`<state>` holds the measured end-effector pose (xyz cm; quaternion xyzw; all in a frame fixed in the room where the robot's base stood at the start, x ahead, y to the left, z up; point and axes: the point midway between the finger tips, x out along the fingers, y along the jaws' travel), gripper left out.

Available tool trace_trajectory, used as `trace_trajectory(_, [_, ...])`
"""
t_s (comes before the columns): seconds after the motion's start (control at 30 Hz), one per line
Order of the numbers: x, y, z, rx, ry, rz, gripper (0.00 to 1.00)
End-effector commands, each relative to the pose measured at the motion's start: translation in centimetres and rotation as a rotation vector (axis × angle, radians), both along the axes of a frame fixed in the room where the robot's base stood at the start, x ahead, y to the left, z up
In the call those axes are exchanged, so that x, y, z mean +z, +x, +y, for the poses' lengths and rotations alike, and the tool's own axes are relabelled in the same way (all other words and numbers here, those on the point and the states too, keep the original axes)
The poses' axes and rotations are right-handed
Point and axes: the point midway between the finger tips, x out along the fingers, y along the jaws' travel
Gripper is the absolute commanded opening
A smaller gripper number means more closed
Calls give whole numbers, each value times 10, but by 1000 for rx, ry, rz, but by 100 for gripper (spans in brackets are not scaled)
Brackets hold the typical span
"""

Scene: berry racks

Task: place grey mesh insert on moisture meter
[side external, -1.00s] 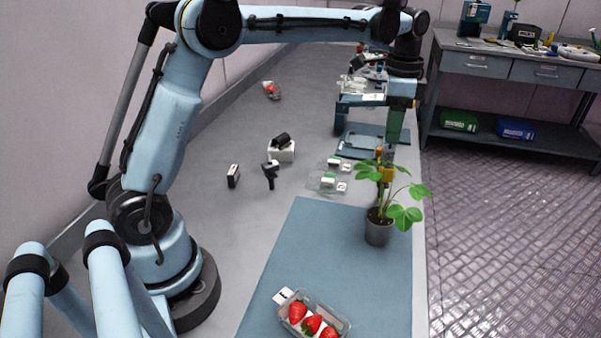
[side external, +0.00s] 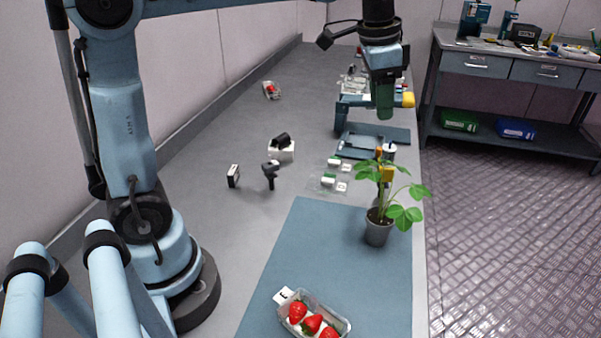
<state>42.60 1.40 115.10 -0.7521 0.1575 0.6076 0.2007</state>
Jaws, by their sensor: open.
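My gripper (side external: 384,106) hangs with its green fingers pointing down, above the far right part of the bench. I see nothing held between the fingers, and it is apart from the things below. An upright yellow and black device (side external: 385,173), possibly the moisture meter, stands behind the plant's leaves and is partly hidden. A small white and dark cylinder (side external: 389,152) shows just behind it. I cannot pick out the grey mesh insert for certain at this size.
A potted plant (side external: 378,228) stands on the blue mat (side external: 320,260) near the right edge. A clear punnet of strawberries (side external: 335,322) lies in front. A black handheld tool (side external: 270,174) and a small box (side external: 233,176) stand left. A blue frame (side external: 343,115) stands behind.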

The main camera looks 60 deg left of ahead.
Motion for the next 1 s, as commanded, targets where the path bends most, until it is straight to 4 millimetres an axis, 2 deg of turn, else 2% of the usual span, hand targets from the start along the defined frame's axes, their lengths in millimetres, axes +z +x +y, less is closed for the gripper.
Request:
trace_trajectory(0.03, [-3, -14, -2, 37, -9, -32, 51])
trace_trajectory(0.27, [-30, -67, -8, 221, -70, -187, 51])
trace_trajectory(0.5, [-74, -115, -13, 389, -160, -330, 51])
trace_trajectory(0.7, [-98, -134, -14, 460, -209, -391, 51])
trace_trajectory(1.0, [-101, -136, -15, 474, -218, -402, 51])
